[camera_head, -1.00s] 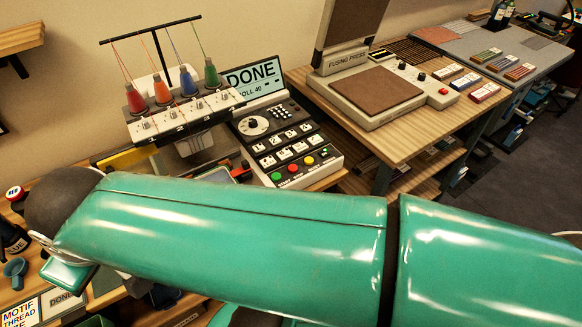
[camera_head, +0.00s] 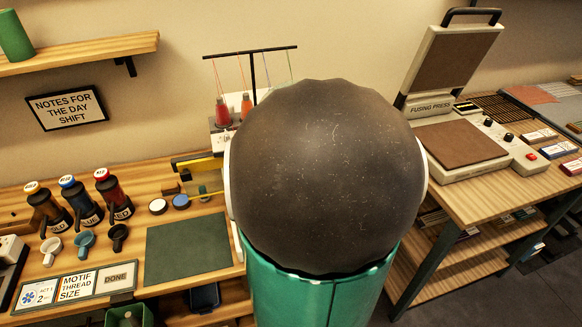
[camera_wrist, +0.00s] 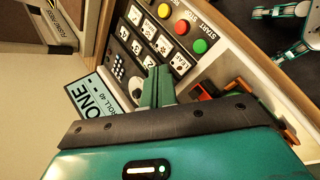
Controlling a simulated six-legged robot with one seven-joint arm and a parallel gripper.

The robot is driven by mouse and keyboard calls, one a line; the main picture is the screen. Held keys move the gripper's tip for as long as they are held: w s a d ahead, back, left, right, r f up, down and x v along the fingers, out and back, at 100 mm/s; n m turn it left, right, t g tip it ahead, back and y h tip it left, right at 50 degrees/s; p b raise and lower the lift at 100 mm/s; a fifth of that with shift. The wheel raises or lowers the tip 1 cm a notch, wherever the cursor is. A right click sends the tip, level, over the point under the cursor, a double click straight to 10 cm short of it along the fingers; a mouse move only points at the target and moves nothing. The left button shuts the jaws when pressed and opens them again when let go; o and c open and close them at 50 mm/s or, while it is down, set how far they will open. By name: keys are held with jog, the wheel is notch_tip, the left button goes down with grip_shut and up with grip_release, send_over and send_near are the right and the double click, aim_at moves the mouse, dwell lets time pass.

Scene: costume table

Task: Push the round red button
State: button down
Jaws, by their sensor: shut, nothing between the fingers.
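The control panel (camera_wrist: 150,45) shows upside down in the wrist view. Its round red button (camera_wrist: 182,27), beside the STOP label, sits between a yellow button (camera_wrist: 163,10) and a green button (camera_wrist: 200,46). My gripper (camera_wrist: 158,72) is shut and empty; its green fingers point at the panel, over or near the white keys, to the lower left of the red button in the picture. I cannot tell whether the tips touch anything. In the head view my arm's dark joint hides the panel and gripper. The fusing press carries another small red button (camera_head: 531,156).
The fusing press (camera_head: 455,150) stands open on the right-hand table. Thread cones (camera_head: 223,110) stand behind my arm. Labelled bottles (camera_head: 113,190), scoops and a green mat (camera_head: 188,249) lie at the left.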

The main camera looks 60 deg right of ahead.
jog(key=s+d+f+g, duration=0.1)
jog(key=s+d, duration=0.4)
jog(key=s, duration=0.1)
jog(key=shift+f+n+g, duration=0.4)
jog(key=shift+s+f, duration=0.1)
jog(key=shift+f, duration=4.35)
jog(key=shift+f, duration=0.1)
jog(key=shift+f, duration=0.3)
jog(key=shift+f, duration=0.4)
jog(key=shift+r, duration=0.85)
